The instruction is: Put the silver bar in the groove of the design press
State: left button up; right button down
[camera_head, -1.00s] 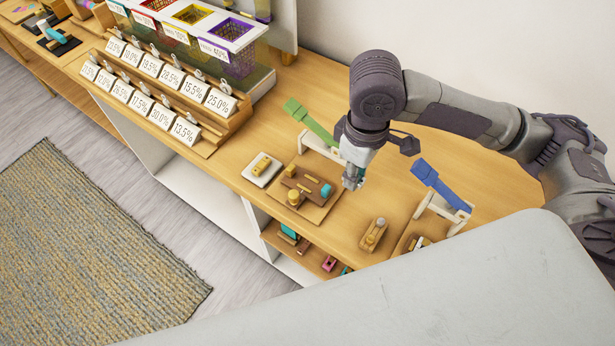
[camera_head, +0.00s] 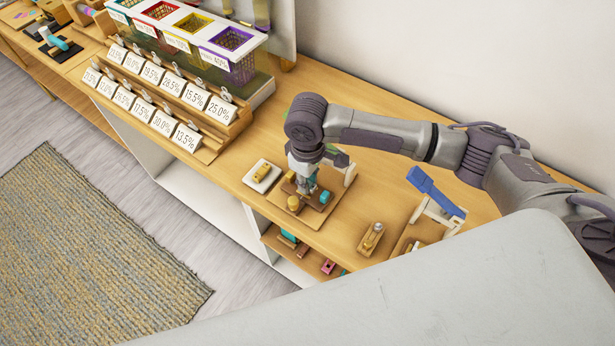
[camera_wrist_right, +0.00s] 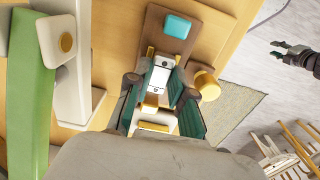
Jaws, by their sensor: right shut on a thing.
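My right gripper (camera_head: 307,187) points down over the brown block of the wooden press board (camera_head: 289,205), with the green-levered press (camera_wrist_right: 32,100) beside it. In the right wrist view its fingers (camera_wrist_right: 160,100) are shut on a small silver bar (camera_wrist_right: 160,74) with dark holes in its end. The bar is just above or in the block's groove; I cannot tell if it touches. The brown block (camera_wrist_right: 193,32) carries a teal pad (camera_wrist_right: 178,26), and a gold knob (camera_wrist_right: 207,86) stands beside it. My left gripper (camera_wrist_right: 290,52) shows small in the right wrist view; its opening is unclear.
A white plate (camera_head: 262,177) with a gold piece lies left of the board. A small wooden block (camera_head: 371,238) and a blue-levered press (camera_head: 436,192) stand to the right. Price signs (camera_head: 160,120) and baskets (camera_head: 229,40) fill the left. Bare tabletop lies between board and block.

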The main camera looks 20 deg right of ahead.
jog(key=shift+f, duration=0.25)
jog(key=shift+f, duration=0.35)
jog(key=c, duration=1)
grip_release()
notch_tip(320, 180, up, 13)
jog(key=shift+r+b, duration=0.15)
jog(key=shift+b, duration=0.8)
